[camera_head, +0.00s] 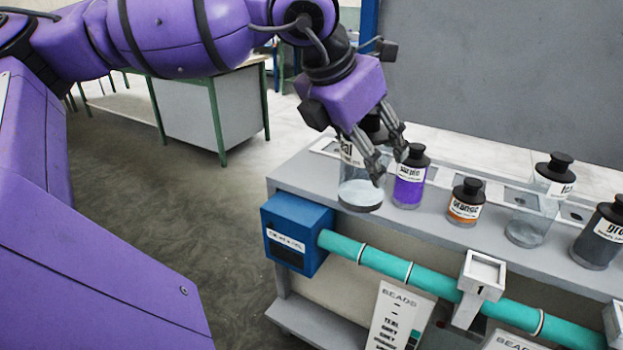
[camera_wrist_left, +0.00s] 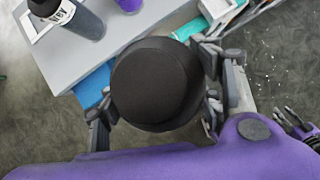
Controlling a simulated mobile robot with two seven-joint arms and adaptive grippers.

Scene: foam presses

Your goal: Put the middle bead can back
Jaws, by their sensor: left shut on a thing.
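A clear bead can (camera_head: 361,192) with a black cap, a white label ending in "al" and pale contents low inside is at the left end of the shelf (camera_head: 295,182). My left gripper (camera_head: 390,162) is shut on its cap. In the left wrist view the round black cap (camera_wrist_left: 155,82) fills the space between the fingers and hides the body below. I cannot tell whether the can's base touches the shelf. To its right stand a purple can (camera_head: 409,185), a small orange-labelled can (camera_head: 465,207), another clear can (camera_head: 527,230) and a dark grey can (camera_head: 600,250).
A blue box (camera_head: 297,232) and a teal tube (camera_head: 400,268) run along the shelf front, with a white funnel (camera_head: 480,272). In the left wrist view a dark can (camera_wrist_left: 85,22) stands near a white-framed slot. Dark finger-like parts show at that view's right edge.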

